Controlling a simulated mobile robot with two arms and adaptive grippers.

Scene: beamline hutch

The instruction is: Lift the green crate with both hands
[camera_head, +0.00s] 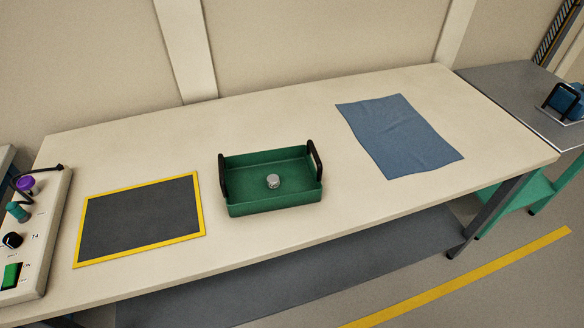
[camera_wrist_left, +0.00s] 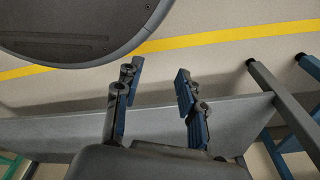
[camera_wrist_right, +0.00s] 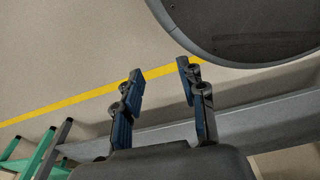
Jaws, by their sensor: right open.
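The green crate (camera_head: 270,205) stands upright on the cream table (camera_head: 300,243), near its middle. It is a shallow open tray with a black handle at each end: the left handle (camera_head: 222,176) and the right handle (camera_head: 315,160). A small silver knobbed piece (camera_head: 273,181) sits inside on its floor. Neither gripper shows in the head view. In the left wrist view my left gripper (camera_wrist_left: 157,85) is open and empty, with floor and a grey shelf beyond. In the right wrist view my right gripper (camera_wrist_right: 160,82) is open and empty, also away from the crate.
A dark mat with a yellow border (camera_head: 203,205) lies left of the crate, and a blue cloth (camera_head: 400,135) lies to its right. A control box (camera_head: 35,245) with knobs stands at the far left. A grey side table (camera_head: 510,85) stands at the right. Bare tabletop surrounds the crate.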

